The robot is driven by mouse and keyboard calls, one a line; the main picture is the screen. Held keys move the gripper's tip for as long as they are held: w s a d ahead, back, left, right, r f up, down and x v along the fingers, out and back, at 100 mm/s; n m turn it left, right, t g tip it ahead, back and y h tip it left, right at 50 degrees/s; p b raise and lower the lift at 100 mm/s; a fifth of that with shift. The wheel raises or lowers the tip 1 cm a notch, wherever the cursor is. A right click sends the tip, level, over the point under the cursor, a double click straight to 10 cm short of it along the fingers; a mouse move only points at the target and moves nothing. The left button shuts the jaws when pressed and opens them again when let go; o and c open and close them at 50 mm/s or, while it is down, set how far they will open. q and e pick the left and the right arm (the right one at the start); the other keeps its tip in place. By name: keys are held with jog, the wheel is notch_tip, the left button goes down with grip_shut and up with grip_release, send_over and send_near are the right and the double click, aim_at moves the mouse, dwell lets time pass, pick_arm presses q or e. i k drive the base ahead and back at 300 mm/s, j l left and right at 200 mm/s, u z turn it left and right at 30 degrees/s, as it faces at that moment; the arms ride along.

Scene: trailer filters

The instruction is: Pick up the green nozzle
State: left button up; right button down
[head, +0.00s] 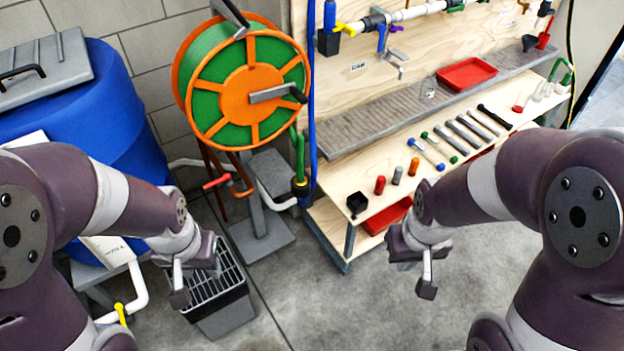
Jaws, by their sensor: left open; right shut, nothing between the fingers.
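A green, handle-shaped piece (565,76) hangs at the far right end of the workbench; it looks like a nozzle, but it is small. Another green upright piece (299,158) with a black fitting below it is beside the hose reel, and I cannot tell which of the two is the nozzle. My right gripper (426,284) is shut and empty, over the floor in front of the bench. Both grippers are well apart from the green pieces.
An orange reel (250,92) with green sides stands at centre left, beside a blue barrel (118,100). Floor between the arms is clear.

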aim_at(299, 181)
jog(key=i+l, duration=0.55)
jog(key=i, duration=0.15)
jog(key=i+l, duration=0.55)
jog(key=i, duration=0.15)
